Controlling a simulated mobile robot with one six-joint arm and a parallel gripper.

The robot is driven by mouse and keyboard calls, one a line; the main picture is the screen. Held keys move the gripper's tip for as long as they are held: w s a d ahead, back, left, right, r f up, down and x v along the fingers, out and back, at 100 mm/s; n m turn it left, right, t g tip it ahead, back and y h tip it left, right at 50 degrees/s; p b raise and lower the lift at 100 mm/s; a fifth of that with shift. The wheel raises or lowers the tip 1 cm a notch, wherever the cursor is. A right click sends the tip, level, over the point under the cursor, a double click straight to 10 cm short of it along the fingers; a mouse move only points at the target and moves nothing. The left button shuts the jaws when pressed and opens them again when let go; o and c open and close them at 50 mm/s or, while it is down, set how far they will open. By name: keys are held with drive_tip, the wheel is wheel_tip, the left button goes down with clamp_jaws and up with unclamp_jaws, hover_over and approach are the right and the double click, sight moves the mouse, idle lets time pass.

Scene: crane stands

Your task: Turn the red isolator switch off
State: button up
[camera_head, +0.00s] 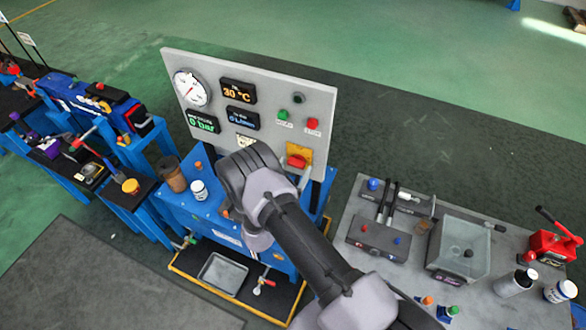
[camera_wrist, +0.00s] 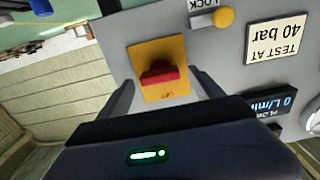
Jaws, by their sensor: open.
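The red isolator switch (camera_head: 296,161) sits on a yellow plate on the grey upright panel (camera_head: 258,75), at its lower right. In the wrist view the red handle (camera_wrist: 160,75) lies across the picture on the yellow plate (camera_wrist: 158,53), and the view is upside down. My gripper (camera_wrist: 164,88) is open. Its two dark fingers stand to the left and right of the yellow plate, with the red handle between them. I cannot tell how far the fingertips are from the panel. In the head view my arm hides most of the gripper.
A yellow knob (camera_wrist: 221,18) marked LOCK and a TEST AT 40 bar label (camera_wrist: 276,40) are close to the switch. A dial gauge (camera_head: 190,88) and displays fill the panel's left. A grey bench (camera_head: 350,225) with levers and a clear box stands at the right.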

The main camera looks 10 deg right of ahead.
drive_tip(key=c, duration=1.4)
drive_tip(key=shift+f+n+b, duration=0.1)
drive_tip(key=shift+n+b, duration=0.2)
drive_tip(key=n+b, duration=0.2)
drive_tip(key=shift+a+f+n, duration=0.1)
drive_tip(key=shift+n, duration=0.2)
drive_tip(key=n+b, duration=0.4)
drive_tip(key=n, duration=0.1)
drive_tip(key=shift+a+n, duration=0.1)
drive_tip(key=shift+n, duration=0.2)
drive_tip(key=n+b, duration=0.2)
drive_tip(key=n, duration=0.2)
drive_tip(key=shift+w+b, duration=0.1)
drive_tip(key=shift+b, duration=0.2)
drive_tip(key=shift+a+n+b, duration=0.1)
drive_tip(key=shift+n+b, duration=0.55)
drive_tip(key=shift+n, duration=1.85)
drive_tip(key=o, duration=1.4)
